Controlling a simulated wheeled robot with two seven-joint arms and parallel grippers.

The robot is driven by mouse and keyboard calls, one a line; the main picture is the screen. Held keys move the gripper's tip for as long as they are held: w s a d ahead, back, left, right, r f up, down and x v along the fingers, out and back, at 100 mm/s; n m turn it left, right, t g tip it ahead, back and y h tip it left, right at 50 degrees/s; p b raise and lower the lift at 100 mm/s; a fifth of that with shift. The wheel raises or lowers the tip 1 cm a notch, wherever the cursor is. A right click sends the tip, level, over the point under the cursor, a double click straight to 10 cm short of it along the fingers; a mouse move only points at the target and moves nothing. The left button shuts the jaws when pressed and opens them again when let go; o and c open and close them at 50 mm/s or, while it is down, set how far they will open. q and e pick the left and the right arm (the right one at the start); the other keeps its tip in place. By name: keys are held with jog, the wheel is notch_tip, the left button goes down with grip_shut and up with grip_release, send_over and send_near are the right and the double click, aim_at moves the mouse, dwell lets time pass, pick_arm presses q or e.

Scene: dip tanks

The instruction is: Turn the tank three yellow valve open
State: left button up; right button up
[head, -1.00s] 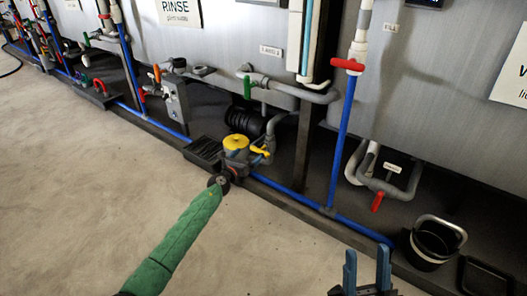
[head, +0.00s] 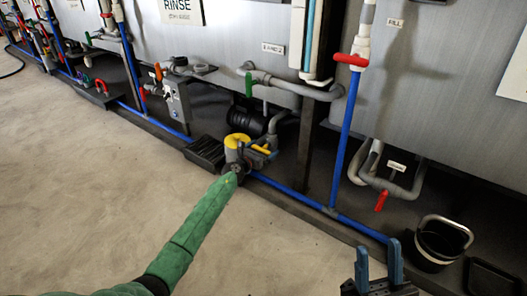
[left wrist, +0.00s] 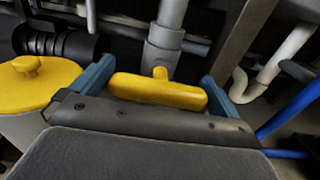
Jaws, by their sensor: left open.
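The yellow valve handle (left wrist: 158,91) lies crosswise between the two blue fingers of my left gripper (left wrist: 155,85) in the left wrist view, below a grey vertical pipe. The left gripper is open around the handle, with a finger beyond each end; I cannot tell whether either touches it. In the head view the yellow handle (head: 261,149) shows beside a yellow-capped grey unit (head: 237,139), and my left gripper (head: 264,154) is there, partly hidden by its wrist. My right gripper (head: 378,265) is open and empty at the bottom of the head view.
A round yellow lid (left wrist: 38,83) is close to the left finger in the wrist view. A blue pipe (head: 290,193) runs along the floor edge. A red-handled valve (head: 381,200) and a black bucket (head: 442,242) are to the right. The concrete floor (head: 90,170) is clear.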

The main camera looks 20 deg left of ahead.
pick_arm(q)
jog(key=shift+w, duration=0.25)
jog(key=c, duration=0.7)
